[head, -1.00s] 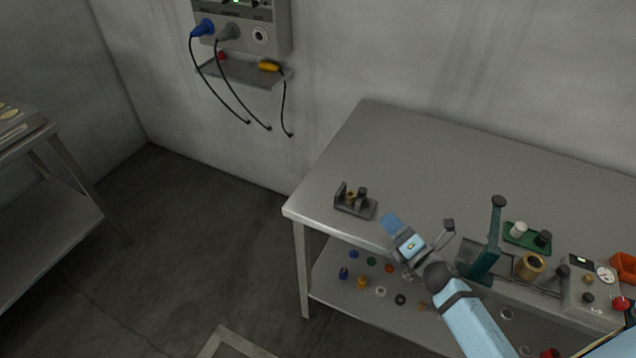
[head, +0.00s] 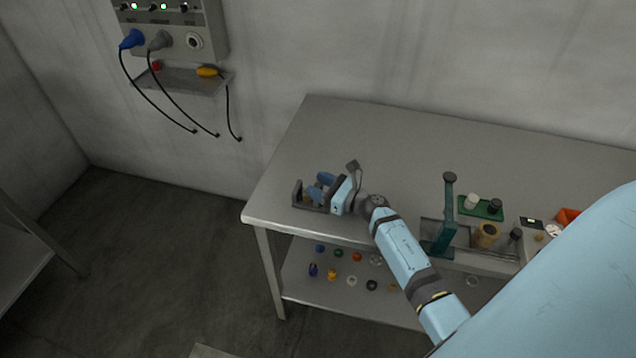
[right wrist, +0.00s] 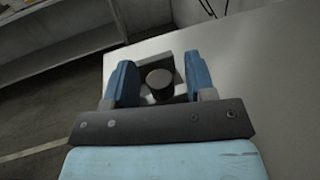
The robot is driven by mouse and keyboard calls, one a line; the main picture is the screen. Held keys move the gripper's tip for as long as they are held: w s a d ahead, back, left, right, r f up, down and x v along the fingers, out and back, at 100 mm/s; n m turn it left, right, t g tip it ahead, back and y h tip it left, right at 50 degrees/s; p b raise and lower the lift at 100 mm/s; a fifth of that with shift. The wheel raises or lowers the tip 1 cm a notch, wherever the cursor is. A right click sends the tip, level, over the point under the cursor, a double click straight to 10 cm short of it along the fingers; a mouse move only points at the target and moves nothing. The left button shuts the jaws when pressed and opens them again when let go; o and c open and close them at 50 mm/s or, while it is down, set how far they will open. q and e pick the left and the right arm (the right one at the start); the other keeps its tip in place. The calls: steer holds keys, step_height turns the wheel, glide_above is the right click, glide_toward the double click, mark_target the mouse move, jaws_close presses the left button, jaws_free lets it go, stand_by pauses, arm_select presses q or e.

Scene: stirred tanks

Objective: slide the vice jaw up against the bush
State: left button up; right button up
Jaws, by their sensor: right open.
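The vice (head: 298,197) is a small dark grey fixture at the left front corner of the metal bench. In the head view my right gripper (head: 320,187) is at the vice and covers much of it, including most of the bush, a small brassy piece. In the right wrist view my right gripper (right wrist: 159,82) is open, its blue fingers on either side of a dark round-topped knob (right wrist: 160,80). I see a gap between the knob and the fingers. Whether the jaw touches the bush is hidden. My left gripper is not in view.
A teal lever press (head: 444,225) stands on the bench (head: 400,140) to the right, beside a green tray (head: 470,209) and a brass cylinder (head: 486,235). Several small coloured parts lie on the lower shelf (head: 330,298). The bench behind the vice is clear.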

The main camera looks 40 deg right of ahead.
steer(key=shift+w, duration=0.1)
jaws_close()
steer(key=shift+w+a+f+b, duration=0.1)
steer(key=shift+w+a+b, duration=0.15)
steer(key=shift+b, duration=0.2)
steer(key=shift+w+a+b, duration=0.25)
steer(key=shift+b, duration=0.1)
steer(key=shift+w+a, duration=0.15)
jaws_free()
